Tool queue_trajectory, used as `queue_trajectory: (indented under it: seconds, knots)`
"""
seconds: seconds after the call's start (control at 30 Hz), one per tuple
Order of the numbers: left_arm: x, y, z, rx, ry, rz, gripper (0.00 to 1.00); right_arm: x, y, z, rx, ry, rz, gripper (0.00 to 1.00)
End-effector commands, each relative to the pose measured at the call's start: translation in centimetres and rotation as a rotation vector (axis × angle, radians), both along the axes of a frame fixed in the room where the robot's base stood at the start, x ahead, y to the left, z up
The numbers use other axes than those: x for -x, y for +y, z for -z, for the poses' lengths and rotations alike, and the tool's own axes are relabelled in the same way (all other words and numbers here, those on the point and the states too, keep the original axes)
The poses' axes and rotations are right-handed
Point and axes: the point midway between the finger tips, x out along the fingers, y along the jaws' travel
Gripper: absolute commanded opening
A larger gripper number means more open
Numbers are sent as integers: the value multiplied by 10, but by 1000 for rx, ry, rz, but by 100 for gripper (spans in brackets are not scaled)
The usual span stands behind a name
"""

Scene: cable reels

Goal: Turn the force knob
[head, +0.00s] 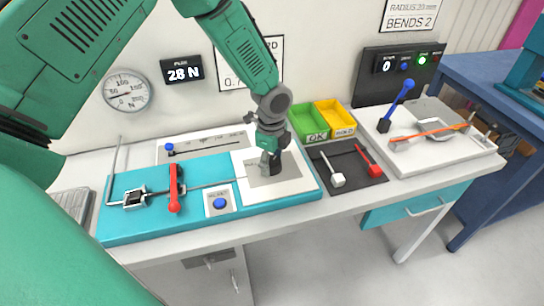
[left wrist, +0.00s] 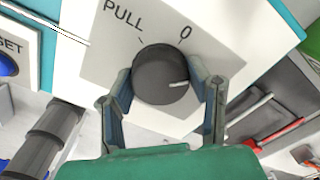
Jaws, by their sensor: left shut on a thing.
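The force knob is a dark round knob (left wrist: 163,75) with a pale pointer mark, on a light plate marked PULL and 0 in the left wrist view. Its pointer is turned away from the 0, toward the lower right of the picture. In the head view the knob (head: 275,168) shows partly below my gripper, on the grey panel of the turquoise bench unit. My left gripper (left wrist: 167,95) has its two fingers on either side of the knob and is shut on it. It also shows in the head view (head: 270,160). My right gripper is not in view.
A force display (head: 182,69) reads 28 N, beside a round dial gauge (head: 127,91). A red lever (head: 175,188) and blue button (head: 219,203) stand left of the knob. Green (head: 308,122) and yellow (head: 335,117) bins and a black tray (head: 352,180) lie to the right.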

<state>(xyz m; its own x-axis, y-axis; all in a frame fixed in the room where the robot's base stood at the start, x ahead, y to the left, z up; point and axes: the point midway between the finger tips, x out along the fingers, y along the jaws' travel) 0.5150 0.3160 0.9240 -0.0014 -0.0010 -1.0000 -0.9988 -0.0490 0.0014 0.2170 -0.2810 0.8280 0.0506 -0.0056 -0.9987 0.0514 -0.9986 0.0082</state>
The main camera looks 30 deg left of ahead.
Motion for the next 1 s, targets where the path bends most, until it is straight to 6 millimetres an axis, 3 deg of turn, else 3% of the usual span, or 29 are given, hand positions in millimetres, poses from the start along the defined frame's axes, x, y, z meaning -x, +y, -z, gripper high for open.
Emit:
queue_trajectory:
  seconds: [0.5, 1.0]
  knots:
    - [-5, 0, -3, 0, -13, 342, 16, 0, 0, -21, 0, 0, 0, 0]
    - [-5, 0, -3, -2, -13, 408, 16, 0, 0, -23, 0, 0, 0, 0]
